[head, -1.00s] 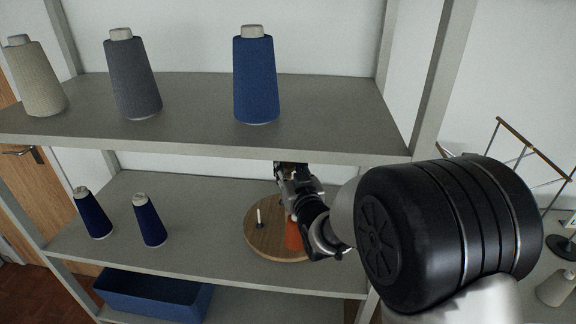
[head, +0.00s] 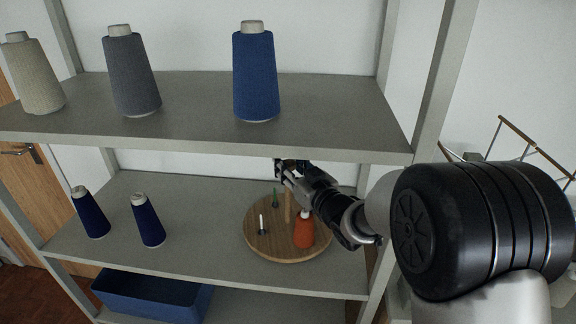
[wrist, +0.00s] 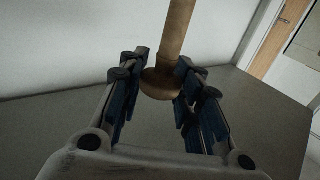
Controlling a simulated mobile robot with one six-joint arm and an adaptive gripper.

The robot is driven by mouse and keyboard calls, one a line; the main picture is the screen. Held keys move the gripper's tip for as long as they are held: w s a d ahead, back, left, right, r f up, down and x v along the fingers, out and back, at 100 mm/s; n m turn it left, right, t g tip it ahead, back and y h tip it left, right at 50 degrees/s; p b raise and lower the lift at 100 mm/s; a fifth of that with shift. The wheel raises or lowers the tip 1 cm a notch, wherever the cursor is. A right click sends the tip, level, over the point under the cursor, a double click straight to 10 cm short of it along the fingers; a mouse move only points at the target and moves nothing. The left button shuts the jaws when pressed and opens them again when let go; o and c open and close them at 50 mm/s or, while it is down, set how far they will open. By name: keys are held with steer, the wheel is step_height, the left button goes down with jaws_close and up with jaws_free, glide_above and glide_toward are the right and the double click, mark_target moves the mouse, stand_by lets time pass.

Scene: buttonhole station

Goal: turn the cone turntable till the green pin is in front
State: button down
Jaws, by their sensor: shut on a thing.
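The round wooden turntable (head: 275,251) lies on the lower shelf. An orange cone (head: 304,231) stands on its right side. A white pin (head: 262,225) stands at its left, and the green pin (head: 275,199) stands toward the back left, away from the front edge. An upright wooden post (head: 287,208) rises from the turntable. My gripper (head: 284,172) is over the back of the turntable. In the wrist view my gripper (wrist: 160,92) is shut on a wooden post (wrist: 175,35), whose rounded end sits between the fingers.
The upper shelf (head: 200,95) passes close above my gripper and bears a beige, a grey and a blue cone (head: 256,78). Two small dark blue cones (head: 148,220) stand left of the turntable. A blue bin (head: 150,294) is below. A rack upright (head: 440,90) is at the right.

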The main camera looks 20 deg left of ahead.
stand_by(0.3)
steer(key=c, duration=1.2)
jaws_free()
steer(key=shift+s+d, duration=0.1)
steer(key=v, duration=1.2)
